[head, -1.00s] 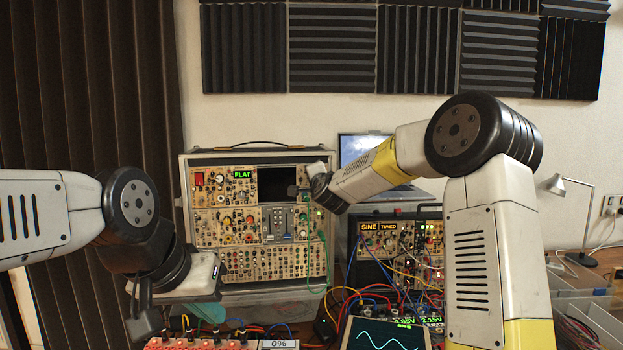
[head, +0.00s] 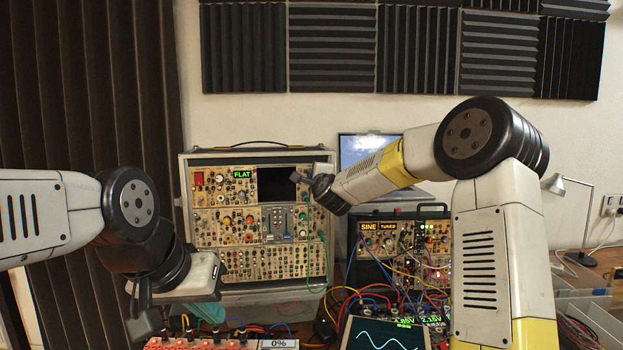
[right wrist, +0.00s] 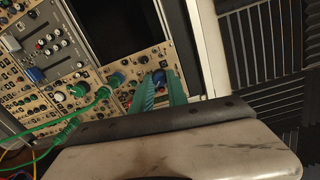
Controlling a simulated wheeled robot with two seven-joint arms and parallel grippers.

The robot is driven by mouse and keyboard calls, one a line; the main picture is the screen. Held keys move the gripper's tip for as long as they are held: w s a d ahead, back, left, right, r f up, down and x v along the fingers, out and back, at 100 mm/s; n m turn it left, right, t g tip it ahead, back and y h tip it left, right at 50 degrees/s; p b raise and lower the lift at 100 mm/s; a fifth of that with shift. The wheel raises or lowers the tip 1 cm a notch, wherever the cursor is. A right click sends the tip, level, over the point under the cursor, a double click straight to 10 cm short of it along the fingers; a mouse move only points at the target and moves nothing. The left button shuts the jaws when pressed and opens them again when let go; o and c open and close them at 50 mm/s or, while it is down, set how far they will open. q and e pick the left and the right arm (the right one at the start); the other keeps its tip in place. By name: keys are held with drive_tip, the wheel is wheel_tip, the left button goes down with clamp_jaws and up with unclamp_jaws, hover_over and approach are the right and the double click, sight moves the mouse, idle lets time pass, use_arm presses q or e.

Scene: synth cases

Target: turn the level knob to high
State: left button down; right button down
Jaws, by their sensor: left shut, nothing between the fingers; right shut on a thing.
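A synthesizer case (head: 184,215) full of tan knob panels stands upright at the back, with a green FLAT display (head: 242,174). My right gripper (head: 295,177) is at the upper right of its panels, beside a dark square opening. In the right wrist view its two teal fingers (right wrist: 160,88) are shut on a blue knob (right wrist: 158,76), seen between their tips. I take it for the level knob; its label and pointer cannot be read. My left gripper (head: 141,322) is shut and empty at the lower left, away from the case.
Green patch cables with plugs (right wrist: 80,90) sit close beside the right fingers.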

drive_tip(key=c, duration=1.3)
unclamp_jaws()
drive_tip(key=s+d, duration=0.1)
drive_tip(key=s, duration=0.6)
drive_tip(key=shift+s+d, duration=0.15)
drive_tip(key=shift+s, duration=0.2)
